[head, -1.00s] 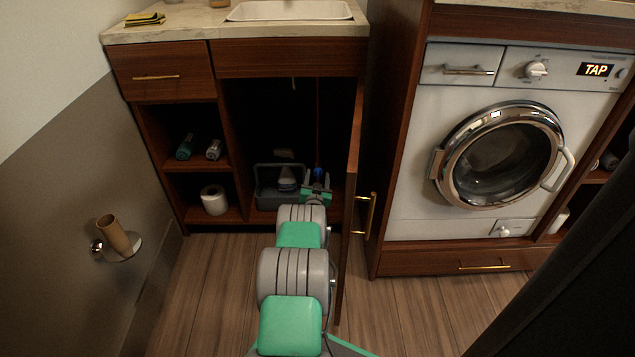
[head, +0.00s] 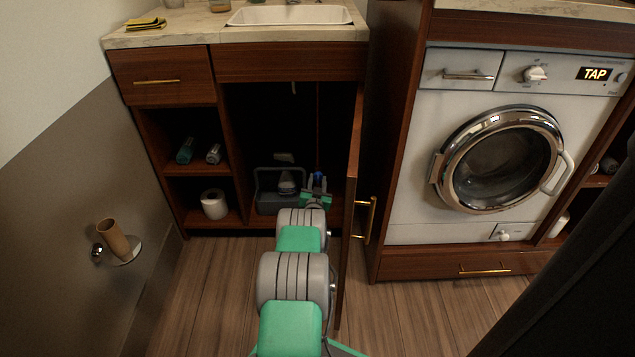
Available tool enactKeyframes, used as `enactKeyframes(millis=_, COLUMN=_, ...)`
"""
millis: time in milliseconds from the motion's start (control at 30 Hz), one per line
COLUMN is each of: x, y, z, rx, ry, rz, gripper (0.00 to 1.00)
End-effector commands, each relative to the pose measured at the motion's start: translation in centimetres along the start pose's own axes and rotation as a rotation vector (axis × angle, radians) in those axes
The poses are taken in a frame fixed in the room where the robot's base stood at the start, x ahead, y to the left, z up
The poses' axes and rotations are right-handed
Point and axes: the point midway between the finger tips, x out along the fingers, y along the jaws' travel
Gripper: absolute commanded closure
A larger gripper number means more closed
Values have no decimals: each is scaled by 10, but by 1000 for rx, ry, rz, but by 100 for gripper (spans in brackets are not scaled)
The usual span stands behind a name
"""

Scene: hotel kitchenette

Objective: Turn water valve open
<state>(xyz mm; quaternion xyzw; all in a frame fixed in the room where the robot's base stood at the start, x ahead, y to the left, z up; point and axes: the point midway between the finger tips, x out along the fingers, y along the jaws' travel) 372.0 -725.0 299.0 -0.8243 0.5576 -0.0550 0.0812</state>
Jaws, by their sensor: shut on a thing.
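The water valve shows as a small blue part (head: 319,175) low inside the open sink cabinet, toward its right side. My gripper (head: 317,181) reaches into the cabinet from the front, with its fingers on either side of the blue part. It is shut on this blue part. My own gripper and wrist hide most of the valve, so its handle angle cannot be made out.
The open cabinet door (head: 350,205) stands close along the right of my arm. A grey caddy (head: 268,200) with a bottle (head: 287,183) sits just left of my gripper. A washing machine (head: 415,165) is to the right. The floor at left is clear.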

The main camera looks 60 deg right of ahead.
Motion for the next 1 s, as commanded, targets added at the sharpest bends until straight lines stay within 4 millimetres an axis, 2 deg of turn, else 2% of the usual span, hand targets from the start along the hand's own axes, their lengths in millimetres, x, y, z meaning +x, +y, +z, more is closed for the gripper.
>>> enactKeyframes(millis=267, x=0, y=0, z=0, rx=35, ry=-4, rz=1, gripper=100)
enactKeyframes(millis=467, x=-1, y=1, z=1, rx=133, ry=-14, rz=4, gripper=100)
enactKeyframes(millis=1000, x=0, y=1, z=-1, rx=614, ry=-55, rz=12, gripper=100)
